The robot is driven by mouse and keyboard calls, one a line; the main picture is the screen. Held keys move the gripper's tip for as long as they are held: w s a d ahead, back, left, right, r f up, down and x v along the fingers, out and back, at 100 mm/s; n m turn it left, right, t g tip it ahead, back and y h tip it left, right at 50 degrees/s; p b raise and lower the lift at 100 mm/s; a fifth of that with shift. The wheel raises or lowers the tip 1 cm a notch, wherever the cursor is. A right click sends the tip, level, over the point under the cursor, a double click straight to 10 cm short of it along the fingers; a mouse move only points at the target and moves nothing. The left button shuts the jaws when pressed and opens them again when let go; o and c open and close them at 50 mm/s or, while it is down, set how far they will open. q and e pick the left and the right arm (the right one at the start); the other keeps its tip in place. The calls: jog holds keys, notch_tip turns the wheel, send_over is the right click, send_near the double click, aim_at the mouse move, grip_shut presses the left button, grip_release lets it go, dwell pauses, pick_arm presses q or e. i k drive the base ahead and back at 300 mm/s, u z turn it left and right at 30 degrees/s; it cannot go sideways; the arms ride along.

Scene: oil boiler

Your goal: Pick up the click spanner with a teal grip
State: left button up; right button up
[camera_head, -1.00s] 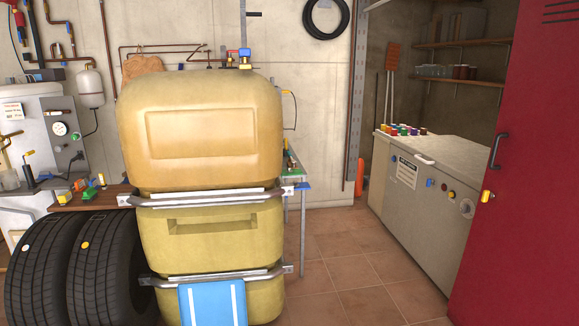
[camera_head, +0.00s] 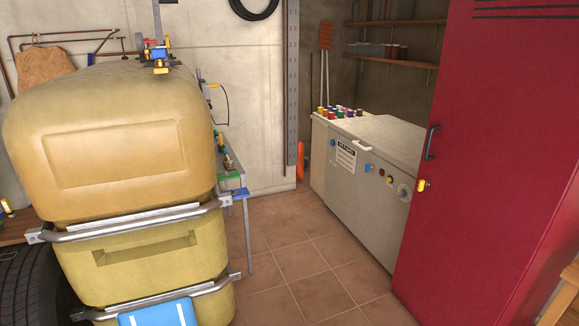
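I cannot make out a click spanner with a teal grip in this view. A narrow workbench (camera_head: 232,181) shows in part behind the yellow tank, with small items on it, among them a green one (camera_head: 229,180) and a blue one (camera_head: 239,194), too small to tell more. The rest of the bench is hidden by the tank. Neither of my grippers is in the picture.
The large yellow oil tank (camera_head: 120,140) with metal bands fills the left. A grey chest unit (camera_head: 365,185) with coloured caps stands at the back right. A red locker (camera_head: 470,150) stands at the right. The tiled floor (camera_head: 300,255) between is clear.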

aim_at(229, 162)
jog(key=z, duration=0.35)
jog(key=i, duration=0.8)
jog(key=u, duration=0.5)
jog(key=i, duration=0.65)
jog(key=u, duration=0.7)
